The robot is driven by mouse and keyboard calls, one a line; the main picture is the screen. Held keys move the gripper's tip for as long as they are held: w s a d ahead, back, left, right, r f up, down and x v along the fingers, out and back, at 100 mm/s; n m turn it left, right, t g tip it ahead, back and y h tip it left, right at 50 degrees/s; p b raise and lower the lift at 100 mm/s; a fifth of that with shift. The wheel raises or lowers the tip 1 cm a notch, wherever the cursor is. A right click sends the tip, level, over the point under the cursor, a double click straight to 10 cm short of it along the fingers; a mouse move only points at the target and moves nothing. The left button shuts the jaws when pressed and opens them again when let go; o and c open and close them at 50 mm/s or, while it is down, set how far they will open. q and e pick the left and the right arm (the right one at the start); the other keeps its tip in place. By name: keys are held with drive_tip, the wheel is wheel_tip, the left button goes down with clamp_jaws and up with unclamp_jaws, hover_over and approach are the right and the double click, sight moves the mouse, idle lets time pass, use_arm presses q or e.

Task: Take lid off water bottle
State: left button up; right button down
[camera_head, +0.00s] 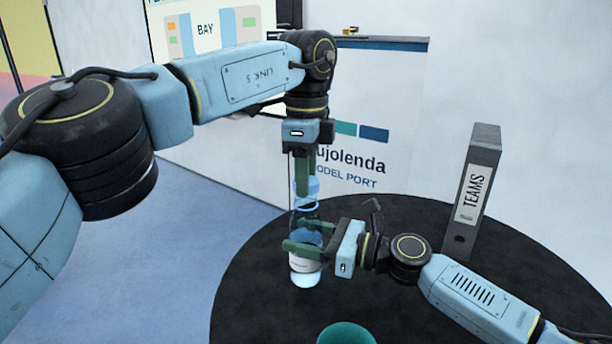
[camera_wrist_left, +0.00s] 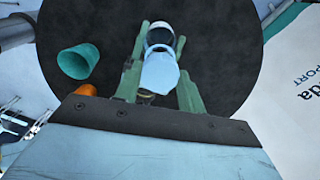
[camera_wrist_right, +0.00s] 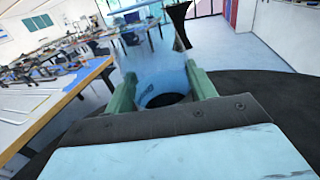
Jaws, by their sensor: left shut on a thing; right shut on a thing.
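The water bottle (camera_head: 305,265) stands upright over the black round table, with a pale label and a clear blue body. My right gripper (camera_head: 302,243) is shut around its upper body from the right. Its blue wall (camera_wrist_right: 160,80) and a dark round area show between the fingers in the right wrist view. The light blue lid (camera_head: 307,187) is in my left gripper (camera_head: 305,178), which points down above the bottle. In the left wrist view the lid (camera_wrist_left: 160,72) sits between the fingers, with the bottle beyond it. Whether lid and bottle still touch is unclear.
A green cup (camera_head: 346,335) stands on the black table (camera_head: 255,300) near the front; in the left wrist view an orange object (camera_wrist_left: 86,90) is near it. A grey binder marked TEAMS (camera_head: 472,190) stands at the back right. The table's left part is clear.

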use_arm(q)
drive_tip(key=shift+r, duration=2)
use_arm(e)
drive_tip(key=shift+c, duration=2.1)
unclamp_jaws()
